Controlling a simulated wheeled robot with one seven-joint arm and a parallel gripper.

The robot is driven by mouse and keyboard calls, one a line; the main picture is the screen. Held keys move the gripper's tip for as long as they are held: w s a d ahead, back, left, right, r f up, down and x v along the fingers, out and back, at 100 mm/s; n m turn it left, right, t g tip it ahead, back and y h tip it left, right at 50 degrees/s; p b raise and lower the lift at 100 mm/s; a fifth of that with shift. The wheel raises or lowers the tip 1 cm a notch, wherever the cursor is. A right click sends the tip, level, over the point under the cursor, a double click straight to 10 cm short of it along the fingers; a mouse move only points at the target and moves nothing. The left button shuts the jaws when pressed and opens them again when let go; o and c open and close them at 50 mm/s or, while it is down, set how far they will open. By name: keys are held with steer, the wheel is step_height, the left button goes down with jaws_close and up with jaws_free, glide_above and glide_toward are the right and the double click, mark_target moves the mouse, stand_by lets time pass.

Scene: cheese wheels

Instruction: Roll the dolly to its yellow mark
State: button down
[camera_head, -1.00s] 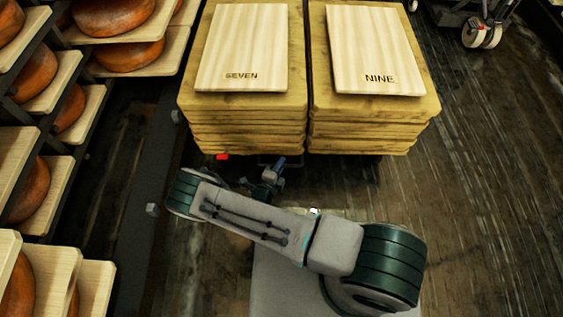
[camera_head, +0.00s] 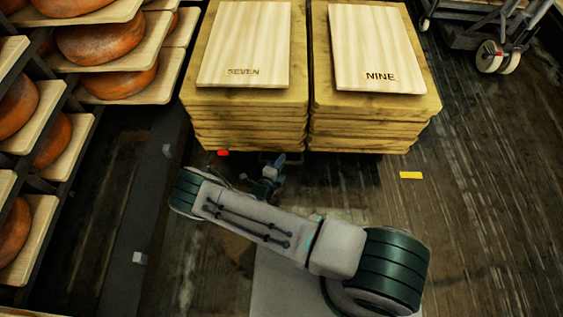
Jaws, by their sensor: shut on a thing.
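The dolly (camera_head: 292,157) is mostly hidden under two stacks of wooden boards; only a dark strip of its near edge shows. The left stack (camera_head: 250,112) has a pale board marked SEVEN on top, the right stack (camera_head: 370,112) one marked NINE. My gripper (camera_head: 275,166) is at the dolly's near edge, left of its middle, shut on a part of the dolly that is too small and dark to make out. A yellow mark (camera_head: 411,175) lies on the floor just on the near side of the right stack, towards its right corner.
A rack (camera_head: 60,190) with several cheese wheels (camera_head: 100,42) on boards runs along the left, near the dolly. A wheeled cart (camera_head: 490,22) stands at the back right. The floor (camera_head: 480,200) on the right is clear.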

steer(key=shift+w+a, duration=0.1)
steer(key=shift+a, duration=0.05)
steer(key=c, duration=1.5)
jaws_free()
steer(key=shift+o, duration=0.2)
steer(key=p+v, duration=0.4)
steer(key=v, duration=0.9)
steer(key=shift+s, duration=0.4)
steer(key=shift+a+r, duration=0.15)
